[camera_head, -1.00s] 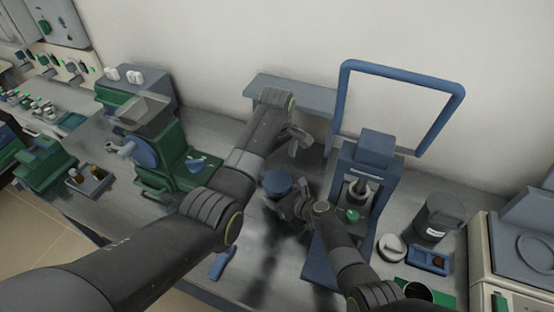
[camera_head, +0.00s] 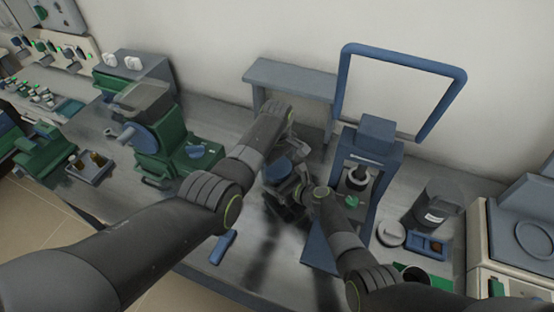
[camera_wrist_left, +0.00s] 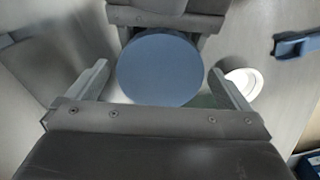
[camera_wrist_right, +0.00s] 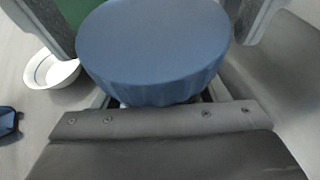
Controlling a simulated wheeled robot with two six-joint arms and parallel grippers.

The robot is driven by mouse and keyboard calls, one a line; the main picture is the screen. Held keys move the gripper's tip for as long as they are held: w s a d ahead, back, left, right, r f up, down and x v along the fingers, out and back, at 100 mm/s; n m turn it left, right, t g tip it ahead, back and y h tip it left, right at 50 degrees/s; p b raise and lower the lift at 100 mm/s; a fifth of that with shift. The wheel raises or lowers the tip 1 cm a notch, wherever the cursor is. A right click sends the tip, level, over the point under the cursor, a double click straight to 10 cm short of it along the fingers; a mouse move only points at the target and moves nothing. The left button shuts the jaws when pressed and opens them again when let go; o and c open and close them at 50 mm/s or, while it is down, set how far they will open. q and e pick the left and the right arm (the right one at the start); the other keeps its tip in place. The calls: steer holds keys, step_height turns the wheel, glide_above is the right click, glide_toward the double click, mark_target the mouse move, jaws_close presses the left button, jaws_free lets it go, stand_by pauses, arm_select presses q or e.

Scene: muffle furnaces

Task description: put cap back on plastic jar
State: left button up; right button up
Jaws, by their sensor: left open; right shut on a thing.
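A round blue cap (camera_head: 278,171) shows near the middle of the head view. It sits over my right gripper (camera_head: 284,192), seen flat from above in the left wrist view (camera_wrist_left: 159,68) and with its ribbed side in the right wrist view (camera_wrist_right: 153,45). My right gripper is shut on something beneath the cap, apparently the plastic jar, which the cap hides. Whether the cap is seated on the jar cannot be told. My left gripper (camera_wrist_left: 162,85) is open, its fingers either side of the cap with gaps, reaching in from the far side.
A white bowl (camera_wrist_right: 52,72) lies close by on the bench. A blue handle-like tool (camera_head: 222,247) lies near the front edge. A blue press-like stand (camera_head: 366,152) is close on the right, and a green machine (camera_head: 177,150) stands left.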

arm_select(q)
steer(key=c, duration=1.1)
steer(key=shift+o, duration=0.2)
steer(key=m, duration=0.6)
steer(key=shift+m, duration=0.4)
steer(key=o, duration=1.1)
steer(key=shift+c, duration=0.2)
steer(key=shift+r, duration=2.2)
